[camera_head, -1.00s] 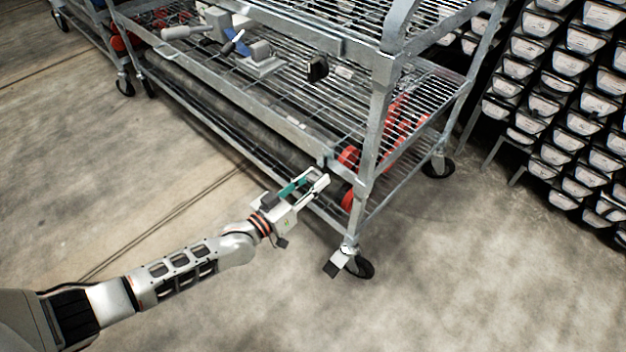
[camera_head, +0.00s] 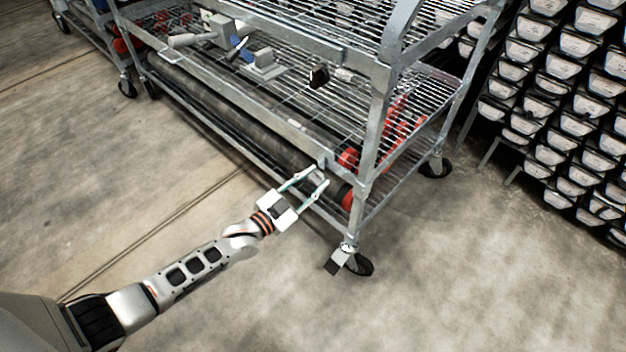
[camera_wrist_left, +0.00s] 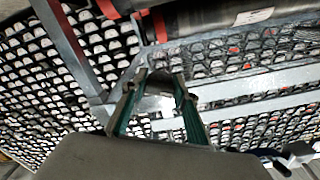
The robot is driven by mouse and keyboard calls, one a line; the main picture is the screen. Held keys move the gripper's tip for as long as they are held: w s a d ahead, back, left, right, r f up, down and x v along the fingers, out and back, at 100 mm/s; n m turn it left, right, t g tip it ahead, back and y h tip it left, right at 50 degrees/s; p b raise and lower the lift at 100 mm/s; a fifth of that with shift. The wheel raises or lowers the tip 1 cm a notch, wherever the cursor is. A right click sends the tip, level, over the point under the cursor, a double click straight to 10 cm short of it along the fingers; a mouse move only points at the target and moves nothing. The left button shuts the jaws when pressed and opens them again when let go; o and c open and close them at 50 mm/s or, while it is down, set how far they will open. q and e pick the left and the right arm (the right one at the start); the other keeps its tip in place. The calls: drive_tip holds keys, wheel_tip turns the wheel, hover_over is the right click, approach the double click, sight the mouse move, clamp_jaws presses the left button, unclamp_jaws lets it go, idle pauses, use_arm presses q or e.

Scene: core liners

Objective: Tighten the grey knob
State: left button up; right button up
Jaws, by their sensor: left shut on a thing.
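My left gripper (camera_head: 318,176) is at the near right corner of the metal cart, beside the long dark tube on the low shelf. Its two fingers stand apart, one above the other, with the tips at the cart's frame. In the left wrist view, the gripper (camera_wrist_left: 158,88) has green-lined fingers on both sides of a small dark grey rounded piece (camera_wrist_left: 165,77), which looks like the grey knob. The fingers are shut on it. In the head view the knob is too small to make out. My right gripper is not in view.
The wheeled cart (camera_head: 377,135) has wire shelves and a caster (camera_head: 360,265) below the gripper. A dark tube (camera_head: 210,95) with red end parts (camera_head: 348,158) lies low. A grey tool (camera_head: 263,68) and black block (camera_head: 319,77) sit on the shelf. Floor in front is clear.

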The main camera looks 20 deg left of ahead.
use_arm(q)
drive_tip(key=m, duration=0.2)
drive_tip(key=shift+m, duration=0.4)
drive_tip(key=m, duration=0.2)
drive_tip(key=shift+a+m, duration=0.1)
drive_tip(key=shift+m, duration=0.3)
drive_tip(key=m, duration=0.3)
drive_tip(key=shift+b, duration=0.3)
drive_tip(key=shift+m, duration=1)
drive_tip(key=shift+r+m+b, duration=0.1)
drive_tip(key=shift+m+b, duration=0.25)
drive_tip(key=shift+m, duration=0.75)
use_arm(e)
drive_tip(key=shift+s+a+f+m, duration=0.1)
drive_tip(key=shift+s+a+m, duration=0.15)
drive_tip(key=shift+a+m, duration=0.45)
use_arm(q)
drive_tip(key=shift+r, duration=0.1)
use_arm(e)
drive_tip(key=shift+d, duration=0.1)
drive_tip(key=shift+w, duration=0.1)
